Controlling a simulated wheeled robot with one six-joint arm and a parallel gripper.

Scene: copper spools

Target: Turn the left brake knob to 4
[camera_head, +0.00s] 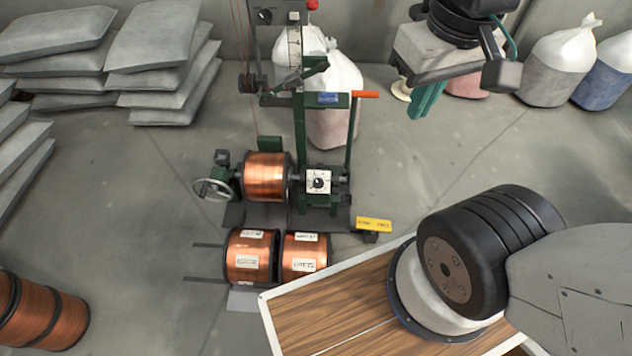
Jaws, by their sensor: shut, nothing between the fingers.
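A black knob (318,183) on a square white dial plate is on the green spool stand (300,140), right of the mounted copper spool (266,177). The dial marks are too small to read, and I cannot tell which number the knob points to. No second dial like it shows, so I cannot tell whether it is the left brake knob. My gripper (427,101) is at the upper right with its teal fingers pointing down and together. It is empty, apart from the stand, above and right of the dial.
A handwheel (213,189) sticks out left of the mounted spool. An orange-red lever (365,94) tops the stand's right post. Two labelled copper spools (250,256) (303,257) sit in front. Grey sacks (165,60) are stacked at left, and white bags (560,60) stand at back right.

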